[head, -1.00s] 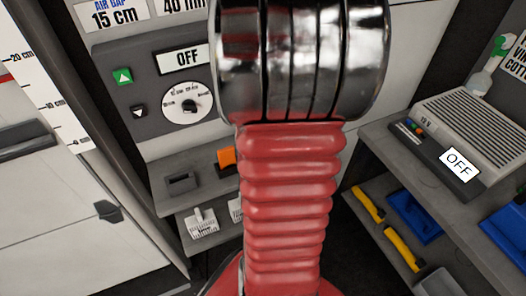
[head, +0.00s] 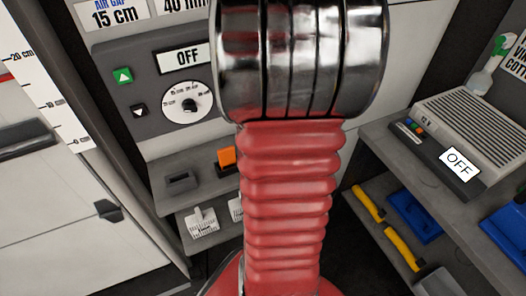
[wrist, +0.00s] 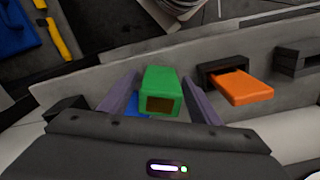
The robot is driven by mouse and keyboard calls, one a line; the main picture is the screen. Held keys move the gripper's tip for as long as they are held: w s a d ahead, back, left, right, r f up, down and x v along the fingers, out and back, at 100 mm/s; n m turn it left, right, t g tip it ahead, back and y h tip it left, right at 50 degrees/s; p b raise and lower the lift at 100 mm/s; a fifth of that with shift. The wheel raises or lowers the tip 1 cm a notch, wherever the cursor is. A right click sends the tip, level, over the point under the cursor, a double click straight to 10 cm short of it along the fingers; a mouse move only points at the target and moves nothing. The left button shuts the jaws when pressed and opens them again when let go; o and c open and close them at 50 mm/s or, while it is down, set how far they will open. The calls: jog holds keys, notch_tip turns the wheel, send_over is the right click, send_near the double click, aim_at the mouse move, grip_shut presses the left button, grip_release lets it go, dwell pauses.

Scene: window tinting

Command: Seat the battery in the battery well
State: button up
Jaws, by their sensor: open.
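A green block (wrist: 160,90) with a brownish end face lies between the two fingers of my gripper (wrist: 159,100) in the wrist view. My gripper is open around it; I cannot tell whether a finger touches it. An orange block (wrist: 242,87) sticks out of a dark rectangular socket (wrist: 212,70). A second dark socket (wrist: 298,60) to its right looks empty. In the head view the orange block (head: 227,158) is partly hidden by my arm, and an empty dark socket (head: 181,181) sits left of it. I cannot tell for sure which block is the battery.
A panel with a dial (head: 188,103) and an OFF display (head: 183,60) stands above the socket shelf. White pronged pieces (head: 202,222) lie below. A grey 12 V unit (head: 470,130) reading OFF sits on the right bench, with blue and yellow tools underneath.

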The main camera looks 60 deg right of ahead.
notch_tip(320, 180, up, 12)
jog(key=shift+r, duration=0.1)
dwell(0.5)
dwell(0.6)
jog(key=w+a+r+n+t+h, duration=0.1)
jog(key=w+a+r+n, duration=0.15)
jog(key=a, duration=0.55)
jog(key=w+a+r+n+t, duration=0.1)
jog(key=w+a+n, duration=0.2)
jog(key=a, duration=0.5)
jog(key=s+a+r+n+t+y, duration=0.1)
jog(key=a+n, duration=0.4)
jog(key=a, duration=1)
jog(key=s+t, duration=0.1)
jog(key=t, duration=0.1)
jog(key=shift+a+t, duration=0.2)
jog(key=shift+t, duration=0.1)
jog(key=shift+o, duration=0.4)
jog(key=shift+c, duration=0.3)
